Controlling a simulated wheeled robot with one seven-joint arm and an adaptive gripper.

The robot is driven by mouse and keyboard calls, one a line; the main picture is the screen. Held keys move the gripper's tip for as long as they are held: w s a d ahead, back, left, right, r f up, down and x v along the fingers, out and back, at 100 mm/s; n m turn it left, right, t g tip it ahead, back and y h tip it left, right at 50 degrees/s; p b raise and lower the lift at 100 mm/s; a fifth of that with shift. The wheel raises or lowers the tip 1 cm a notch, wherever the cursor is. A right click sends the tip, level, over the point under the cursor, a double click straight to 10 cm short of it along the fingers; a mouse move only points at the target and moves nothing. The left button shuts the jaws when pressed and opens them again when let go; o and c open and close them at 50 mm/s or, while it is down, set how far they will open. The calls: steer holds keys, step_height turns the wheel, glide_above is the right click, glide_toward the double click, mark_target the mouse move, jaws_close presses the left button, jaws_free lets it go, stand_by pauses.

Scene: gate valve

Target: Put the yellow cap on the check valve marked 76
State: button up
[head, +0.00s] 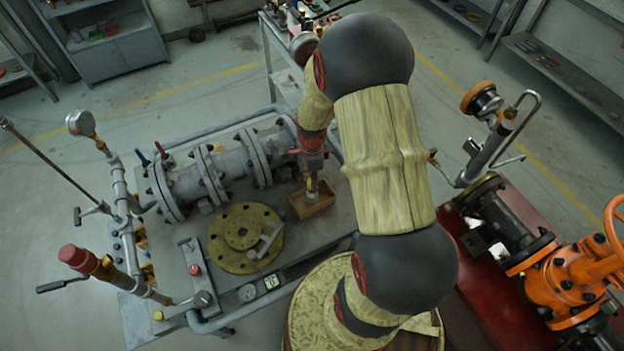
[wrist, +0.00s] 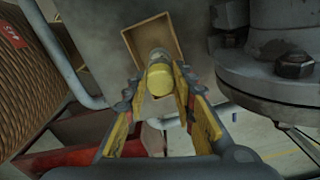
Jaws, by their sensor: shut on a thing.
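My gripper (wrist: 163,92) is shut on the yellow cap (wrist: 159,78), which shows between the yellow-padded fingertips in the wrist view. A small open wooden box (wrist: 151,35) lies just beyond the cap. In the head view my gripper (head: 311,186) points down at the wooden box (head: 321,207), at or just above its rim; I cannot tell the exact height. The cap is too small to make out there. I cannot read a 76 on any valve, so I cannot tell which one is the check valve.
A grey flanged pipe (head: 225,172) runs along the workbench, left of my gripper. A round yellowish flange (head: 243,238) lies in front of it. Upright pipes with a gauge (head: 80,123) stand at left. An orange valve (head: 567,283) stands at right.

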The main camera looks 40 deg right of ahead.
steer(key=shift+f, duration=0.1)
stand_by(0.3)
steer(key=o, duration=0.8)
steer(key=shift+o, duration=0.8)
steer(key=o, duration=0.4)
steer(key=shift+c, duration=0.2)
steer(key=shift+r+p, duration=2.8)
steer(key=shift+r, duration=1.2)
